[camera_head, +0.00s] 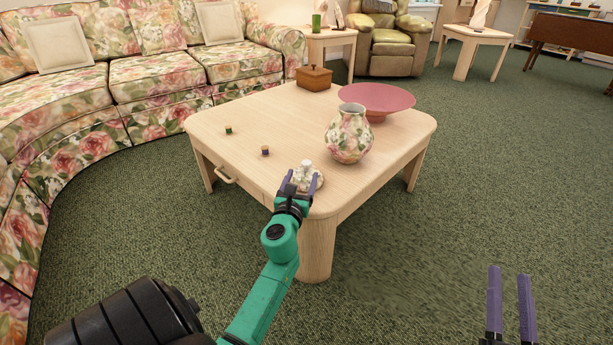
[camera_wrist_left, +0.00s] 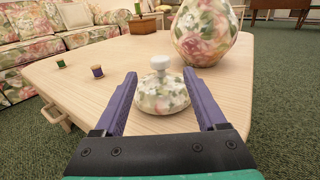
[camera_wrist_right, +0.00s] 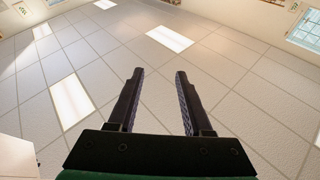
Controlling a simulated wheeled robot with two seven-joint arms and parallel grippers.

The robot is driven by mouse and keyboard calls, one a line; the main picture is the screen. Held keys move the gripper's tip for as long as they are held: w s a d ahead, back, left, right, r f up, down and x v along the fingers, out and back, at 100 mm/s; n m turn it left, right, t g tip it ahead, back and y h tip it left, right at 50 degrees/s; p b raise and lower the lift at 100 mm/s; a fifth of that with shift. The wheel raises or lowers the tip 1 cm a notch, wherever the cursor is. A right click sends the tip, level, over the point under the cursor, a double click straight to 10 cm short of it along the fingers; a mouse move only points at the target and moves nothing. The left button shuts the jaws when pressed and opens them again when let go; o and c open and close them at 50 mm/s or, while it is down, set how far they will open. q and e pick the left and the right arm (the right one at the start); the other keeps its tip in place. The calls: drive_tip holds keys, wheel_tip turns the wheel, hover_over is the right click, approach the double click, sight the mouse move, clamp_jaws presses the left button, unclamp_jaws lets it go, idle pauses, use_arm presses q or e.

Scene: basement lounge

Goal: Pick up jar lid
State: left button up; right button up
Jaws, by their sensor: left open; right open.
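The jar lid (camera_wrist_left: 162,96) is a floral, domed piece with a white knob (camera_wrist_left: 160,63). It lies on the near corner of the low wooden table (camera_head: 240,135); in the head view the lid (camera_head: 308,168) is partly hidden by my gripper. My left gripper (camera_head: 302,184) is open, and in the left wrist view its purple fingers (camera_wrist_left: 161,92) stand to either side of the lid, with nothing gripped. The matching floral jar (camera_head: 349,138) stands upright behind the lid, without a lid on it. My right gripper (camera_head: 509,272) is open and empty, off to the right over the carpet.
A pink bowl (camera_head: 377,98) and a wooden box (camera_head: 314,78) stand at the table's back. Two small thread spools, one green (camera_head: 229,129) and one purple (camera_head: 265,151), stand on its left part. A floral sofa (camera_head: 160,80) curves behind.

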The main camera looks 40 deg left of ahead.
sight(305, 168)
use_arm(q)
drive_tip(key=shift+x, duration=1.05)
drive_tip(key=b+x, duration=0.1)
drive_tip(key=x, duration=0.3)
drive_tip(key=shift+w, duration=0.2)
drive_tip(key=shift+r, duration=0.1)
clamp_jaws()
use_arm(e)
wheel_tip(305, 168, up, 11)
drive_tip(key=d+n+t+y, duration=0.1)
drive_tip(key=t, duration=0.2)
drive_tip(key=shift+s+d+f, duration=0.15)
drive_tip(key=shift+s+d, duration=0.05)
drive_tip(key=shift+s, duration=0.05)
